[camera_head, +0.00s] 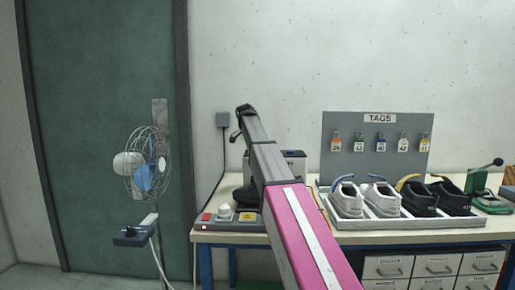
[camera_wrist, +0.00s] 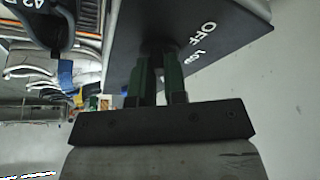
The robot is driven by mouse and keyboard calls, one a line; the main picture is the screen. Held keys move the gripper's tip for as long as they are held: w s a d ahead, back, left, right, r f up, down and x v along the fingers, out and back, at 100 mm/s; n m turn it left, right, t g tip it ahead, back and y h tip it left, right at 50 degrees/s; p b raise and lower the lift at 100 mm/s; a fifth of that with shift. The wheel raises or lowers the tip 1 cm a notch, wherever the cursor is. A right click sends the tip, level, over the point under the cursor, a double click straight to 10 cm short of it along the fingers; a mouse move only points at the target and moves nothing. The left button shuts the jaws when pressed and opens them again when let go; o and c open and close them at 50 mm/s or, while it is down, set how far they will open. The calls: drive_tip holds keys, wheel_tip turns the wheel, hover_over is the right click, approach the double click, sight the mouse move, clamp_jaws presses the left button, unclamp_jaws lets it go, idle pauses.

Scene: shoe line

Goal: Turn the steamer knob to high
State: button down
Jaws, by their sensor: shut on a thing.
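In the wrist view a dark panel (camera_wrist: 205,30) carries the white words OFF and Low. My gripper (camera_wrist: 157,65) reaches this panel with its two green fingers close together. It is shut on the steamer knob, a dark shape at the fingertips, mostly hidden by the fingers and in shadow. I cannot tell which mark the knob points to, and no high mark shows. In the head view a grey box (camera_head: 296,163), likely the steamer, stands on the bench behind my pink and grey arm. The arm hides its front, the knob and my gripper there.
A white tray (camera_head: 366,231) with several shoes stands right of my arm on the bench. A tag board (camera_head: 348,172) stands behind it. A switch box with a red button (camera_head: 206,217) lies at the bench's left end. A fan (camera_head: 148,172) stands left of the bench.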

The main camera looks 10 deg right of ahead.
drive_tip(key=shift+f+m+g, duration=0.15)
drive_tip(key=shift+m+g, duration=0.15)
drive_tip(key=shift+m, duration=0.3)
drive_tip(key=c, duration=1.2)
unclamp_jaws()
drive_tip(key=shift+o, duration=0.2)
drive_tip(key=v, duration=1.1)
drive_tip(key=shift+f, duration=0.15)
